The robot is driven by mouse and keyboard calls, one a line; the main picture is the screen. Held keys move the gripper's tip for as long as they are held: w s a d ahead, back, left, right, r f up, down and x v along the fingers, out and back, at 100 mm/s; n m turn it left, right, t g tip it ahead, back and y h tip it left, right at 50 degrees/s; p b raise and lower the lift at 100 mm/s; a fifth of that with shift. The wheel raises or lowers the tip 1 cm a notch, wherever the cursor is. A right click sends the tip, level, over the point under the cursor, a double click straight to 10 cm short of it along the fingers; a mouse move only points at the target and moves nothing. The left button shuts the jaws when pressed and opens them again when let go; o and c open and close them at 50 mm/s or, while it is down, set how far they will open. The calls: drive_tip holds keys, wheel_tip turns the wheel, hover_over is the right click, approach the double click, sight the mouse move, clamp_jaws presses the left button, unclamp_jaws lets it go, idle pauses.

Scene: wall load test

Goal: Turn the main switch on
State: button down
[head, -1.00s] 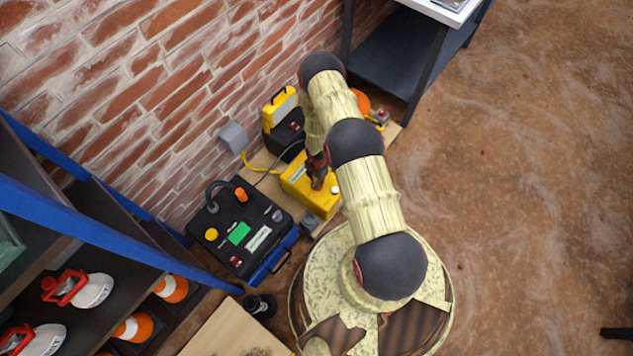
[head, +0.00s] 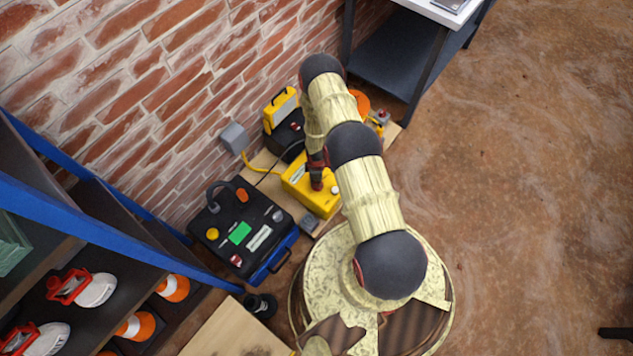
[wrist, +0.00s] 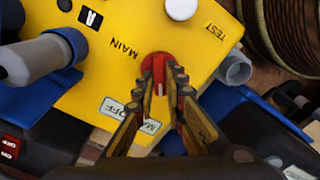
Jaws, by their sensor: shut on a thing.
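The yellow box (head: 322,205) stands on a board by the brick wall. Its top (wrist: 90,75) fills much of the wrist view and carries the words MAIN and TEST. The main switch, a red round knob (wrist: 160,62) with a pale mark, sits beside the word MAIN. My gripper (wrist: 167,73) is shut on this red knob, and its fingers hide the knob's near part. A white OFF plate (wrist: 119,108) lies to the left of the fingers. A second plate beside it is partly hidden. A pale knob (wrist: 182,8) sits near TEST. My gripper also shows over the box in the head view (head: 317,182).
A black case (head: 265,212) with coloured fittings stands left of the yellow box. A grey wall box (head: 234,137) with a yellow cable is behind. A shelf (head: 120,245) is at left, a dark table (head: 400,55) at upper right. Floor at right is mostly clear.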

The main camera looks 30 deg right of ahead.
drive_tip(key=m, duration=0.6)
drive_tip(key=shift+w+d+m, duration=0.1)
drive_tip(key=shift+m, duration=0.3)
idle(0.4)
drive_tip(key=c, duration=1.8)
unclamp_jaws()
drive_tip(key=shift+c, duration=0.2)
drive_tip(key=shift+r, duration=0.1)
wheel_tip(320, 180, up, 12)
